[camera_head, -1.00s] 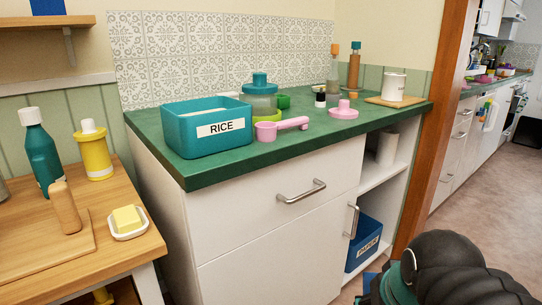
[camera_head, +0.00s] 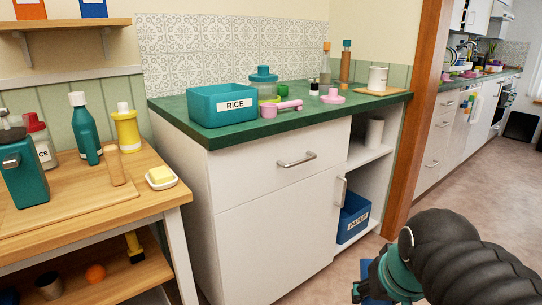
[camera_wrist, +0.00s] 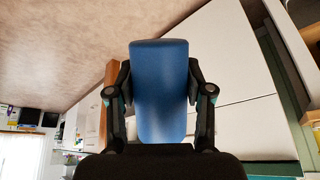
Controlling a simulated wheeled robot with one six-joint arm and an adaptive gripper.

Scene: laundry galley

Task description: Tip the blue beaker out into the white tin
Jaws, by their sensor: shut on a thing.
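The blue beaker (camera_wrist: 160,90) is between the two fingers of my gripper (camera_wrist: 160,88) in the wrist view, and the gripper is shut on it. Its smooth side faces the camera; its mouth and contents are hidden. In the head view my gripper (camera_head: 370,288) is low at the lower right, partly cut off, with a bit of blue beside it. The white tin (camera_head: 378,78) stands upright on a small wooden board at the right end of the green counter, well above and beyond my gripper in the picture.
The green counter (camera_head: 222,136) also holds a teal RICE tub (camera_head: 222,106), a pink scoop (camera_head: 281,108), a teal-lidded jar (camera_head: 264,82), a pink lid-like thing (camera_head: 333,96) and bottles. A wooden table (camera_head: 130,205) stands at left. Floor is open at right.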

